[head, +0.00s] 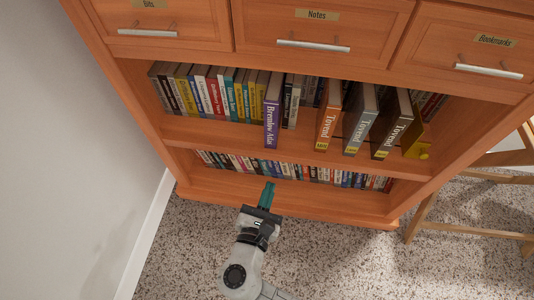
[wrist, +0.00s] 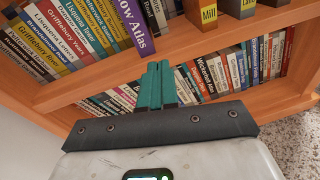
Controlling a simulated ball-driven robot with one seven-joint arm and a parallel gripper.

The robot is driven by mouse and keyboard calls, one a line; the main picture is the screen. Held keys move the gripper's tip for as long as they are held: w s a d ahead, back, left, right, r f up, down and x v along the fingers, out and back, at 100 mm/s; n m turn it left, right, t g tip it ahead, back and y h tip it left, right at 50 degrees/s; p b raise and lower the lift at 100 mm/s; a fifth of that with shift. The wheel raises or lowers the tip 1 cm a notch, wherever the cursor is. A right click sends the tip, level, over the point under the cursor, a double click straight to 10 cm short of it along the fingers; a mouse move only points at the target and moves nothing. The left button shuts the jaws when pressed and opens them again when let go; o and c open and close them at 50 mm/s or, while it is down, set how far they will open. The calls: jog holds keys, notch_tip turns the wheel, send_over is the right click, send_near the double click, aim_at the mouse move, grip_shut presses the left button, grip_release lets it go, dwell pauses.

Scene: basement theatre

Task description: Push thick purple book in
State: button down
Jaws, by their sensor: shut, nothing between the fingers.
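The thick purple book (head: 271,122), with "Atlas" on its spine, stands upright on the upper open shelf. It juts out past the row of books to its left. It also shows in the wrist view (wrist: 134,20) at the top, cut off by the frame edge. My gripper (head: 268,187) has teal fingers and is shut and empty. It is in front of the bookcase, below the purple book in the head view and apart from it. In the wrist view the gripper (wrist: 156,68) points toward the lower shelf, with the purple book up and to the left.
Orange "Toyend" (head: 328,119), grey-green (head: 361,124) and dark (head: 393,130) books also jut out to the right. A yellow object (head: 420,150) stands at the shelf's right end. Drawers with handles (head: 312,46) are above. A wooden stool or chair (head: 480,230) stands right; a wall (head: 70,130) is left.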

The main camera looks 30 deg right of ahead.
jog(key=w+a+f+n+t+b, duration=0.1)
jog(key=a+f+n+t, duration=0.1)
jog(key=a, duration=0.1)
jog(key=b, duration=0.5)
send_near(267, 141)
jog(key=shift+n+y, duration=0.3)
jog(key=x, duration=0.5)
jog(key=shift+d+r, duration=0.15)
jog(key=shift+d, duration=0.1)
jog(key=shift+x, duration=0.75)
jog(key=shift+r, duration=0.15)
jog(key=shift+w+d, duration=0.15)
jog(key=shift+w, duration=0.1)
jog(key=x, duration=0.3)
jog(key=shift+d, duration=0.1)
